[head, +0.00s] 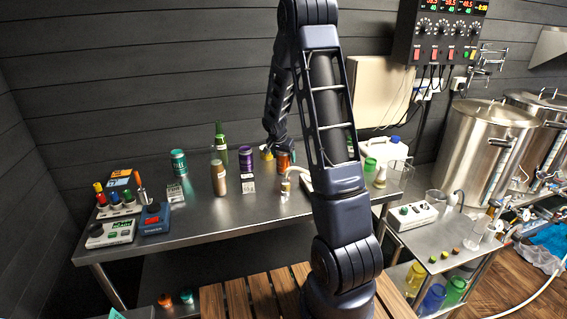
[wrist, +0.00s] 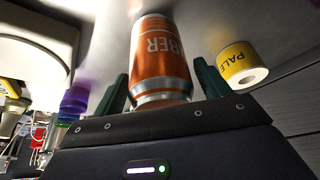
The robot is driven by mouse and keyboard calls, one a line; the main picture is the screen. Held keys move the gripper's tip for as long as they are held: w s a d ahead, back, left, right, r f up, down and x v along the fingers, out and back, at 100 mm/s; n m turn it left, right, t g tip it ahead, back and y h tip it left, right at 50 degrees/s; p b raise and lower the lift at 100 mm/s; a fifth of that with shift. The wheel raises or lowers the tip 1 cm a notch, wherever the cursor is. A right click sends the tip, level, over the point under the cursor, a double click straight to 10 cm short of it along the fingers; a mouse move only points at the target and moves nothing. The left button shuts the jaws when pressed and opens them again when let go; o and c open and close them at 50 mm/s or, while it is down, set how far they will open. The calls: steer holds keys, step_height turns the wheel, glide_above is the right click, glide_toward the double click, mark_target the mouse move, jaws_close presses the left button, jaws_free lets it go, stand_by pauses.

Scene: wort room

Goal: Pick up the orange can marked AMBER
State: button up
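A purple can (head: 246,157), a green bottle (head: 219,150) and a brown bottle (head: 218,178) stand left. A hose fitting (head: 286,187) is in front.

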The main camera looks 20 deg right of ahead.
steer(key=c, duration=1)
steer(key=shift+r, duration=0.1)
